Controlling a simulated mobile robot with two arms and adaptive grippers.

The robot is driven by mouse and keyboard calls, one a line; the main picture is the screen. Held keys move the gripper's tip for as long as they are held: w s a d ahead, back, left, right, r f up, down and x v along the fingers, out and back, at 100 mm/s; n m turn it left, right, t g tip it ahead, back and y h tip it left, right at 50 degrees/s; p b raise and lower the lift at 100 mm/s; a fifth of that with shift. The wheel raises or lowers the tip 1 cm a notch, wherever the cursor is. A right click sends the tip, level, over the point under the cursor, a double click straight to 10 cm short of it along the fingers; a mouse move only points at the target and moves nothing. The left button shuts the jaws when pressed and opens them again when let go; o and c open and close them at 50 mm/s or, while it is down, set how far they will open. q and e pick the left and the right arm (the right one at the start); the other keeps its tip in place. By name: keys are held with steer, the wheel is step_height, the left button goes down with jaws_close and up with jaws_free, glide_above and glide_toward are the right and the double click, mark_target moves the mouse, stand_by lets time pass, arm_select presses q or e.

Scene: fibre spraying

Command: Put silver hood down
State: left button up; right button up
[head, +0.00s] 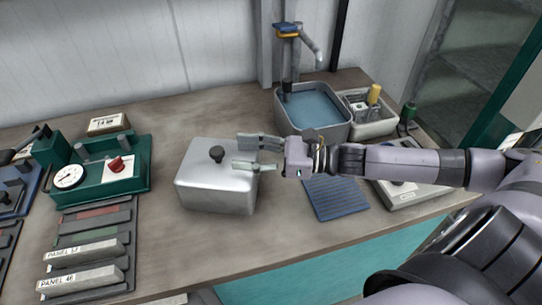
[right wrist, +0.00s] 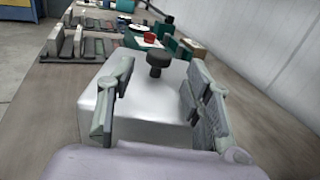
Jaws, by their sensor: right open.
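The silver hood (head: 217,185) is a box-shaped metal cover with a dark round knob (head: 217,153) on top. It rests on the bench, left of the middle of the head view. My right gripper (head: 240,153) comes in from the right, its two fingers apart over the hood's right side, near the knob. In the right wrist view, the hood (right wrist: 150,132) lies below and ahead of my open right gripper (right wrist: 160,105). The knob (right wrist: 157,62) stands beyond the fingertips, lined up between them, and nothing is held. My left gripper is not in view.
A green device with a dial (head: 98,178) and labelled panel blocks (head: 82,252) stand to the left. A water-filled basin (head: 312,108) with a tap is behind my right gripper. A blue ribbed mat (head: 336,197) lies right of the hood. The bench (head: 240,250) in front is bare.

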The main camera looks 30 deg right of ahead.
steer(key=shift+p+v, duration=0.55)
steer(key=shift+v, duration=2.1)
